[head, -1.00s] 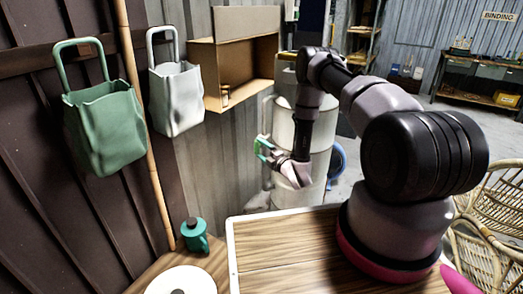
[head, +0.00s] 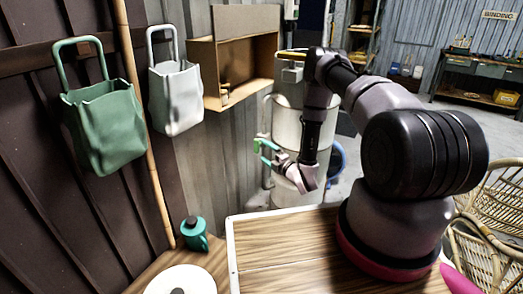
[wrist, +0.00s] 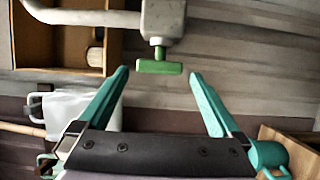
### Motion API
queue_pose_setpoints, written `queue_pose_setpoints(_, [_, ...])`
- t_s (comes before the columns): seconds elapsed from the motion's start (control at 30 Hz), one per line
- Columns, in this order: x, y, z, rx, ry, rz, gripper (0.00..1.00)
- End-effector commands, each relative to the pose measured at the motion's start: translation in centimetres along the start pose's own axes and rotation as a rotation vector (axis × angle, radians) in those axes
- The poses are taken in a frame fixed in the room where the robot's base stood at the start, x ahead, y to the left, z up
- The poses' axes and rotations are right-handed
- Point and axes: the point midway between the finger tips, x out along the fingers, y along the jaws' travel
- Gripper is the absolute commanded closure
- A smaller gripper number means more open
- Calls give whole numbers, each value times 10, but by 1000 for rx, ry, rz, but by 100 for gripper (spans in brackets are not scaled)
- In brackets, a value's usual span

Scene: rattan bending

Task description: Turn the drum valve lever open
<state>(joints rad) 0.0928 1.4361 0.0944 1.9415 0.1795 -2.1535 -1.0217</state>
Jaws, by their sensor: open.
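The green valve lever (wrist: 160,67) is a short bar on a green stem under the grey valve body (wrist: 162,18). It lies crosswise in the wrist view, near the level of my fingertips. My gripper (wrist: 159,74) is open, with one teal finger on each side of the lever and visible gaps to both. Whether the lever is fully between the fingers in depth, I cannot tell. In the head view my gripper (head: 267,151) is at the left side of the pale drum (head: 288,125). My arm hides part of the drum, and I cannot make out the lever there.
A green bag (head: 103,130) and a white bag (head: 176,98) hang on the left wall. An open cardboard box (head: 238,62) is on the wall behind. A teal canister (head: 194,236) stands at the front left. Rattan chairs (head: 490,215) are at the right.

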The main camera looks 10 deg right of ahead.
Motion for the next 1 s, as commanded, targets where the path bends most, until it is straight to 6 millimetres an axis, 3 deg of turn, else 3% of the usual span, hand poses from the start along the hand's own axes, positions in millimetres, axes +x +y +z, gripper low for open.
queue_pose_setpoints(0.1, [-27, -1, 2, 4, -5, -3, 0])
queue_pose_setpoints(0.33, [-63, -1, 0, 3, -1, -2, 0])
queue_pose_setpoints(0.5, [-73, 0, 0, 1, 0, 0, 0])
queue_pose_setpoints(0.8, [-73, 0, 1, 0, -1, -1, 0])
queue_pose_setpoints(0.9, [-73, 2, 20, -5, -29, -20, 0])
queue_pose_setpoints(0.97, [-75, 5, 47, -9, -68, -48, 0])
queue_pose_setpoints(1.0, [-77, 8, 70, -12, -102, -73, 0])
